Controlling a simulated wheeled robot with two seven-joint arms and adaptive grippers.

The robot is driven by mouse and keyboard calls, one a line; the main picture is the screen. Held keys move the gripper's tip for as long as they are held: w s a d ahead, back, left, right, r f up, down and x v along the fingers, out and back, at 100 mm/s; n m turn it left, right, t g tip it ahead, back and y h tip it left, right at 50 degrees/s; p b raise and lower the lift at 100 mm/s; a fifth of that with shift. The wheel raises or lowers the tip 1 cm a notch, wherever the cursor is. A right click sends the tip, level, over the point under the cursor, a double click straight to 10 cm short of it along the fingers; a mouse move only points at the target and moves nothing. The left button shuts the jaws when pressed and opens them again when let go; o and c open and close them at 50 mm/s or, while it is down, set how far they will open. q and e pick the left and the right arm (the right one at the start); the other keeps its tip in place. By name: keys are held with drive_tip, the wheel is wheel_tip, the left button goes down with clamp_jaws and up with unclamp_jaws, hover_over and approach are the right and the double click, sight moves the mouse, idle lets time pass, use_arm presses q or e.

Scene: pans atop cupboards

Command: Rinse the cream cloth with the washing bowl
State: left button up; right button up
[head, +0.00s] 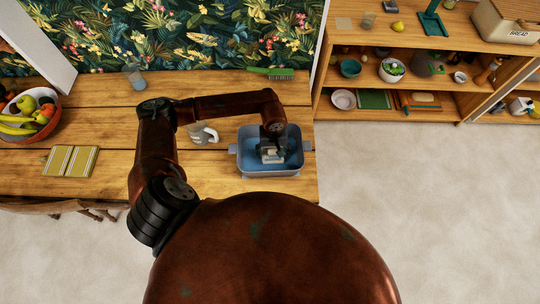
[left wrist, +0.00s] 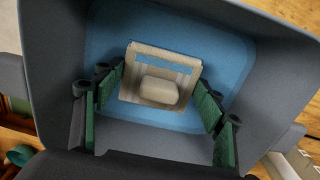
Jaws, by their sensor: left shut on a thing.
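The washing bowl (head: 240,165) is a grey-blue tub with side handles and blue water inside, standing at the front right of the wooden table. My left gripper (head: 272,147) reaches down into it from above. The cream cloth (head: 270,157) shows low in the bowl, beneath the gripper. In the left wrist view the cloth (left wrist: 158,91) is a pale folded square with a raised lump, against the blue water. My left gripper's green-padded fingers (left wrist: 161,84) are on either side of it, shut on it. My right gripper is not in view.
A mug (head: 198,133) stands just left of the bowl. A green brush (head: 270,73) and a glass (head: 136,78) are at the table's back. Shelves (head: 440,108) stand at right.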

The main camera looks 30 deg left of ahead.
use_arm(q)
drive_tip(key=shift+r+p, duration=1.45)
drive_tip(key=shift+r, duration=2.2)
drive_tip(key=shift+r+p, duration=0.5)
drive_tip(key=shift+r, duration=0.95)
